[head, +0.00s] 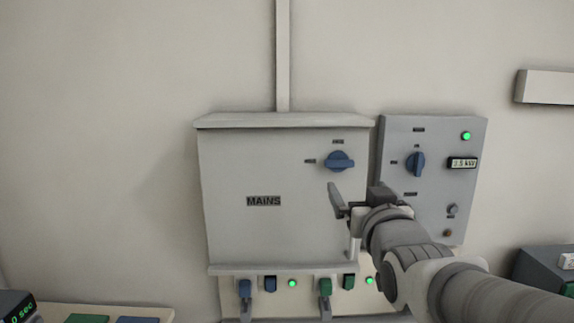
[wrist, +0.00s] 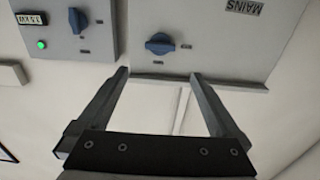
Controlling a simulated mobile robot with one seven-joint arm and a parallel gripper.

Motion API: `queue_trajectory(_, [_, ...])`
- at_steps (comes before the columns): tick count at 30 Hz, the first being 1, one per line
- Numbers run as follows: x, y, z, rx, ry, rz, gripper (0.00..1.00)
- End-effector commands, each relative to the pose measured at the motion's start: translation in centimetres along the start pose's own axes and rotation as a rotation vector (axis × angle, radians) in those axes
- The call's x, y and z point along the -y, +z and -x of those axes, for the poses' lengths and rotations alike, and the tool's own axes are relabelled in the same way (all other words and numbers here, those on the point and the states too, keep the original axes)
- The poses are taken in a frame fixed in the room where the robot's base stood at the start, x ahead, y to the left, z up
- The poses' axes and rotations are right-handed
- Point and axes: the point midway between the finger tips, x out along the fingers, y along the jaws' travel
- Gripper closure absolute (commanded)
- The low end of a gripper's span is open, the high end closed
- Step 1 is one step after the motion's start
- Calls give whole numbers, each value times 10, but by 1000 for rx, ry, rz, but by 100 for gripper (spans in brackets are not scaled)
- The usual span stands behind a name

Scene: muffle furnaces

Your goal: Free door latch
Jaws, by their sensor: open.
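The grey MAINS cabinet (head: 270,225) hangs on the wall with its door shut. A blue rotary knob, apparently the door latch (head: 340,161), sits at the door's upper right, its grip nearly level. My gripper (head: 352,198) is open and empty in front of the cabinet's right side, below the knob in the head view. In the wrist view, which shows the scene upside down, the gripper (wrist: 158,74) has its two fingers spread. The knob (wrist: 160,44) lies beyond the fingertips, roughly in line with the gap between them, not touched.
A grey control panel (head: 398,132) on the right carries another blue knob (head: 415,162), a green lamp (head: 466,135) and a kW display (head: 462,162). Blue and green switches (head: 325,286) line the strip below the cabinet. A dark box (head: 540,266) stands at lower right.

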Motion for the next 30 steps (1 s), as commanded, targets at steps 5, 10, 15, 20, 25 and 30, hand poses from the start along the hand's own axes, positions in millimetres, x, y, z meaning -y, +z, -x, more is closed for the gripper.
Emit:
queue_trajectory(5, [0,0,-26,2,0,0,0])
queue_trajectory(10, [0,0,-51,2,1,-1,0])
queue_trajectory(15, [0,-1,-76,2,1,0,0])
queue_trajectory(20, [0,-1,-101,2,1,0,0])
queue_trajectory(25, [0,0,-123,2,0,-1,0])
queue_trajectory(30, [0,-1,-137,0,0,0,0])
